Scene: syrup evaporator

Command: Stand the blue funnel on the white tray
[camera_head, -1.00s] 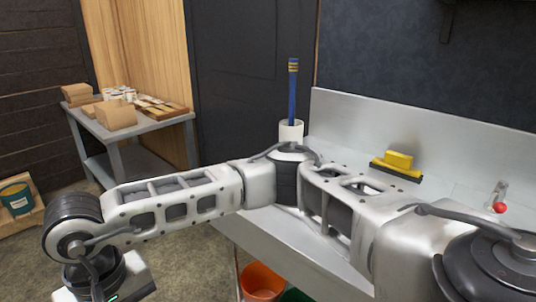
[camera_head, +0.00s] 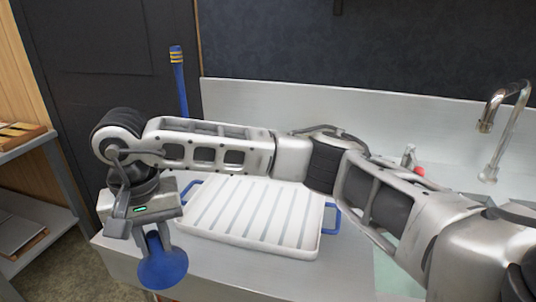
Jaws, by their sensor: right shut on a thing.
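The blue funnel (camera_head: 163,268) hangs below my right gripper (camera_head: 155,236), which is shut on it. The funnel's wide round end points down, and its upper part is hidden between the fingers. It is in front of the counter's left end, left of the white tray and apart from it. The white tray (camera_head: 262,245) has a ribbed top and blue handles at its sides, and lies on the counter. My right arm crosses above its back edge. The tray top that shows is empty. My left gripper is out of view.
The steel counter (camera_head: 215,284) has a raised back wall (camera_head: 300,103). A tap (camera_head: 498,125) stands at the right. A blue stick with yellow bands (camera_head: 179,80) rises behind my arm. A grey shelf (camera_head: 40,205) stands at the far left.

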